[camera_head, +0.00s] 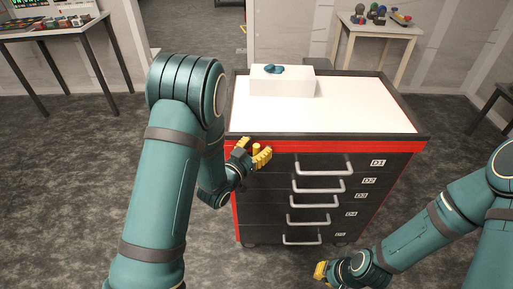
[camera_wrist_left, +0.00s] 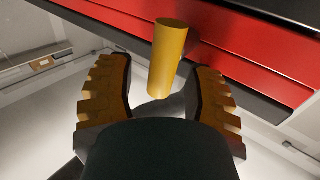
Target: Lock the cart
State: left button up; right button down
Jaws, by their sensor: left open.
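The cart (camera_head: 330,147) is a black drawer cabinet with a red band under its top edge and a white top. A yellow cylinder (camera_wrist_left: 169,55) sticks out from the red band; in the head view it (camera_head: 256,148) is at the cart's upper left front. My left gripper (camera_head: 251,157) is open in front of it. In the left wrist view, the cylinder lies between the two spread fingers of the left gripper (camera_wrist_left: 163,85), with gaps on both sides. My right gripper (camera_head: 320,271) is low, in front of the cart and apart from it; its finger opening is unclear.
Several drawers with silver handles (camera_head: 323,166) are flush on the cart's front. A white box (camera_head: 283,86) with a small blue item (camera_head: 274,69) stands on the cart top. Side tables (camera_head: 380,28) stand behind. Grey floor around the cart is clear.

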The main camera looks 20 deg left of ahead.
pick_arm(q)
grip_shut()
